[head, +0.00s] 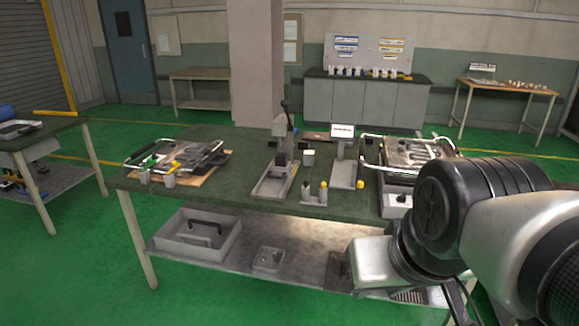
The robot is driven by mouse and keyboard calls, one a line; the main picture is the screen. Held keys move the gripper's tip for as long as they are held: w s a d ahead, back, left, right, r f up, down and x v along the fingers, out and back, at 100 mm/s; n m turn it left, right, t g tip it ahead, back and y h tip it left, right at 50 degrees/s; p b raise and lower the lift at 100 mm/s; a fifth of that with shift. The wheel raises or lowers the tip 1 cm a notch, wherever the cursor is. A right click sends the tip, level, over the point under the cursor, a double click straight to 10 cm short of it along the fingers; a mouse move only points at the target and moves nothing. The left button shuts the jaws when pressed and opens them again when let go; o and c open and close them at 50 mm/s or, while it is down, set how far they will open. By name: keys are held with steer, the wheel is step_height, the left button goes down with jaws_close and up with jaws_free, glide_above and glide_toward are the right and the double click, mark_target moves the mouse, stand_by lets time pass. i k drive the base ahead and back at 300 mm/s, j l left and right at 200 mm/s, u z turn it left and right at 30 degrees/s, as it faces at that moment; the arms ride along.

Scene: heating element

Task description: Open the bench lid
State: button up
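A green-topped workbench (235,196) stands in front of me. A grey device with a flat upper plate and bar handles (405,152) sits at its right end, partly behind my arm. A similar flat frame with bar handles (185,157) lies on a brown board at the left end. On the lower shelf, a grey box (196,248) has a dark handle at its top. I cannot tell which of these carries the bench lid. My arm fills the lower right and covers the bench's right front corner. My gripper's fingers do not show.
A press-like tool (275,165) and a small stand with a white display (343,150) stand mid-bench. Another table (55,150) is at far left. Green floor (70,285) is clear at lower left.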

mark_target(404, 163)
steer(key=i+z, duration=0.25)
steer(key=i, duration=0.7)
steer(key=i+j+z, duration=0.25)
steer(key=i, duration=0.75)
steer(key=l, duration=0.1)
